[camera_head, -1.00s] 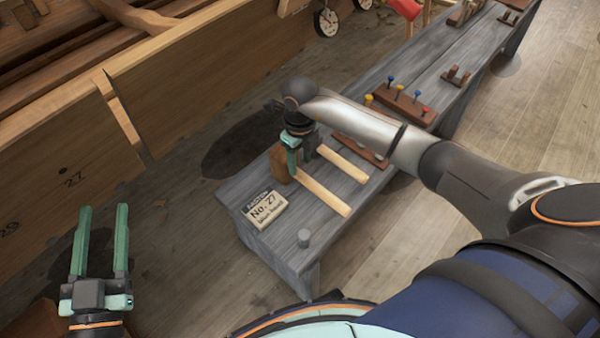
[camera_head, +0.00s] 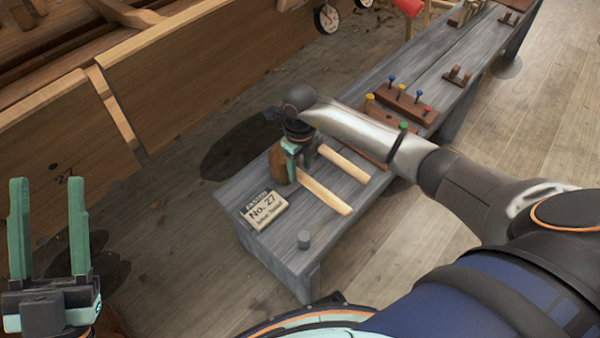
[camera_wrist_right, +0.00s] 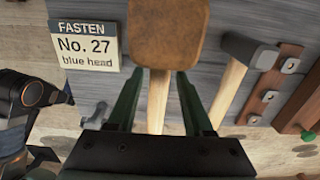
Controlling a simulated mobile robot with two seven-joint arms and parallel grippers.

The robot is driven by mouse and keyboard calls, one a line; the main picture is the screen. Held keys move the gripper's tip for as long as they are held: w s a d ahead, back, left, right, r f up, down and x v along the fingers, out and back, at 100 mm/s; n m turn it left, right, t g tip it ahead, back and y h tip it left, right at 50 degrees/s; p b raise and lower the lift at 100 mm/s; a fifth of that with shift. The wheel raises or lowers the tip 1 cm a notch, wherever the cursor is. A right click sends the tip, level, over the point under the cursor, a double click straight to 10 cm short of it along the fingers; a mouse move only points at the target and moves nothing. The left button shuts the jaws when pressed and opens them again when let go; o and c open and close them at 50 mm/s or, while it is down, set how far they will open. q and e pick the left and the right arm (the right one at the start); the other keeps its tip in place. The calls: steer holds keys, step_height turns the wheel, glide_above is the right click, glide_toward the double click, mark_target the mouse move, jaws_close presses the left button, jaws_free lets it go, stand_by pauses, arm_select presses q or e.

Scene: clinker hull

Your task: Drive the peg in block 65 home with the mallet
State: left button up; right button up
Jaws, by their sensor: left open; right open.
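A mallet with a brown wooden head (camera_head: 279,165) and pale handle (camera_head: 326,194) lies on the grey bench. In the right wrist view its head (camera_wrist_right: 168,30) is beyond my fingertips and its handle runs between the fingers. My right gripper (camera_wrist_right: 158,76) is open around the handle; contact cannot be told. My left gripper (camera_head: 48,182) is open and empty, left of the bench. Pegs with blue, yellow and red heads stand in a brown block (camera_head: 404,104). No block marked 65 is readable. A card (camera_head: 264,209) reads "FASTEN No. 27 blue head".
A grey-headed hammer (camera_wrist_right: 245,50) lies beside the mallet. Another brown block (camera_wrist_right: 268,90) is partly behind my right arm.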

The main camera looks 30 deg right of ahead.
steer(key=shift+f+b, duration=0.35)
steer(key=shift+f, duration=0.25)
arm_select(q)
steer(key=shift+s+d+r+m+h+b, duration=0.2)
steer(key=shift+s+r+m+h, duration=0.25)
steer(key=shift+s+m+h, duration=0.3)
steer(key=shift+s+d+r+m+h+b, duration=0.1)
steer(key=shift+s+r+m+h+b, duration=0.3)
steer(key=shift+h, duration=0.55)
arm_select(e)
steer(key=shift+f, duration=0.7)
arm_select(q)
steer(key=shift+s+r, duration=0.1)
steer(key=shift+s, duration=0.05)
arm_select(e)
jaws_close()
arm_select(q)
steer(key=shift+r+p, duration=0.15)
steer(key=shift+p, duration=0.2)
arm_select(e)
steer(key=shift+r, duration=0.25)
arm_select(q)
steer(key=shift+r+p, duration=0.4)
arm_select(e)
steer(key=shift+r, duration=0.4)
